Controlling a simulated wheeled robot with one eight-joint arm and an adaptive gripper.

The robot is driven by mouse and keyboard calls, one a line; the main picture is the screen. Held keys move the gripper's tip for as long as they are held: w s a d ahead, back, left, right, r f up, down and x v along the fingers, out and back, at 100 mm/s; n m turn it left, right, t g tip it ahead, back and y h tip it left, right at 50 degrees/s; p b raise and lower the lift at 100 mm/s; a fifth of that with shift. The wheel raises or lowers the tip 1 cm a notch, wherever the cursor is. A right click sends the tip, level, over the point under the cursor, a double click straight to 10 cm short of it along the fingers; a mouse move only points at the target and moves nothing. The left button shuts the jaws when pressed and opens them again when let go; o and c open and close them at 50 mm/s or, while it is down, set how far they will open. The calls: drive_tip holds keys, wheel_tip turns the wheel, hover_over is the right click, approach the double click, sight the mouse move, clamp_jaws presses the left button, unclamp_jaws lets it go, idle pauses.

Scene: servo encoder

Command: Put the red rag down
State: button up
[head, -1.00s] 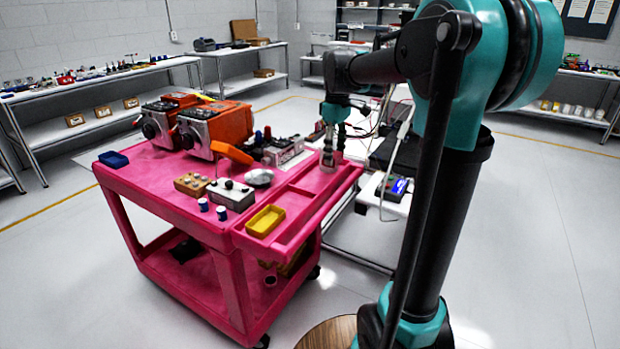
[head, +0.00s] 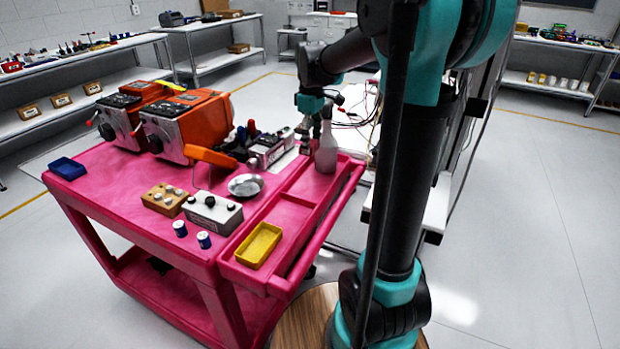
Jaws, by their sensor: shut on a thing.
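My gripper (head: 308,140) points down over the far right part of the pink cart (head: 110,192), beside a grey spray bottle (head: 326,155). The gripper is small in the head view and partly hidden by its own wrist and the bottle. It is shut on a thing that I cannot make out. No red rag stands out clearly from the pink cart top.
Orange machines (head: 188,125), a grey switch box (head: 212,213), a metal dish (head: 246,185), a yellow tray (head: 259,245) and a blue tray (head: 67,168) stand on the cart. The cart's front left top is clear.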

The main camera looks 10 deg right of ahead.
wheel_tip(320, 180, down, 14)
drive_tip(key=shift+r, duration=0.1)
idle(0.4)
drive_tip(key=o, duration=1.3)
wheel_tip(320, 180, up, 12)
